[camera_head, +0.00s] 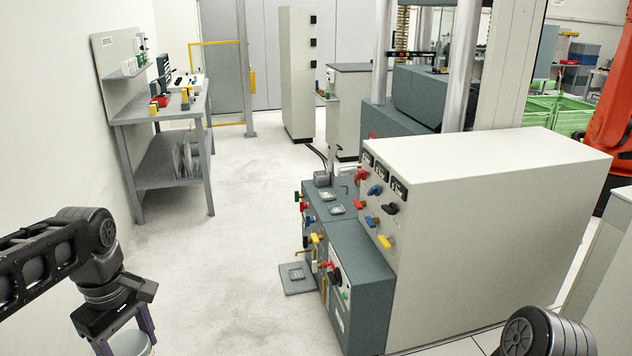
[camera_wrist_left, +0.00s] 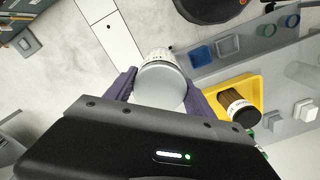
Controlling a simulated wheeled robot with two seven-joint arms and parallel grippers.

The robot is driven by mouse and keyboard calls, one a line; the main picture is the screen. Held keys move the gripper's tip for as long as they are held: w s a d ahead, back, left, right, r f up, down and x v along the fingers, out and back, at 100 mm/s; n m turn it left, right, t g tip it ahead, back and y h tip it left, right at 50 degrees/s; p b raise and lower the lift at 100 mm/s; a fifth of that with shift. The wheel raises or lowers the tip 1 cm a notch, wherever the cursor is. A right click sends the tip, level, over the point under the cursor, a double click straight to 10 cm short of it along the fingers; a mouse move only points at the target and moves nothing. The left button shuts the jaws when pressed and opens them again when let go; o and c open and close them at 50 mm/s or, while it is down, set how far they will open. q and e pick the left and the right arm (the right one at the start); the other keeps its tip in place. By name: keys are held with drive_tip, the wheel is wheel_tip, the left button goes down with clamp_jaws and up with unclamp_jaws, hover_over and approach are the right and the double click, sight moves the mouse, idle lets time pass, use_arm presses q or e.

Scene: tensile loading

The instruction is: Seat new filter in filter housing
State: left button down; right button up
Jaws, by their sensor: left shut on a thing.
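My left gripper (camera_head: 126,336) is low at the left edge in the head view, with its purple fingers on either side of a pale cylinder (camera_head: 131,345). In the left wrist view, the gripper (camera_wrist_left: 160,90) is shut on this cylinder (camera_wrist_left: 161,84), which has a smooth grey-white end and a ribbed white collar. Whether it is the new filter or a housing part, I cannot tell. A brown filter-like cylinder (camera_wrist_left: 236,104) with a white band and dark end lies in a yellow tray (camera_wrist_left: 213,79), apart from the gripper. My right gripper is out of view.
A grey surface beside the yellow tray holds a blue tray (camera_wrist_left: 201,55) and several small containers. In the head view, a teal machine unit (camera_head: 361,279) with valves and a large white cabinet (camera_head: 490,230) stand right of centre. A workbench (camera_head: 160,108) is at left; open floor lies between.

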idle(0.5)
use_arm(q)
drive_tip(key=w+d+f+m, duration=0.2)
drive_tip(key=d+f+m, duration=0.2)
drive_tip(key=f, duration=0.4)
drive_tip(key=w+d+f+m, duration=0.2)
drive_tip(key=d+f+m, duration=0.2)
drive_tip(key=f, duration=0.5)
drive_tip(key=w+d+f+m, duration=0.2)
drive_tip(key=d+f+m, duration=0.2)
drive_tip(key=f, duration=0.5)
drive_tip(key=shift+w+d+f+m, duration=0.2)
drive_tip(key=shift+w+d+m, duration=0.05)
drive_tip(key=shift+m, duration=0.55)
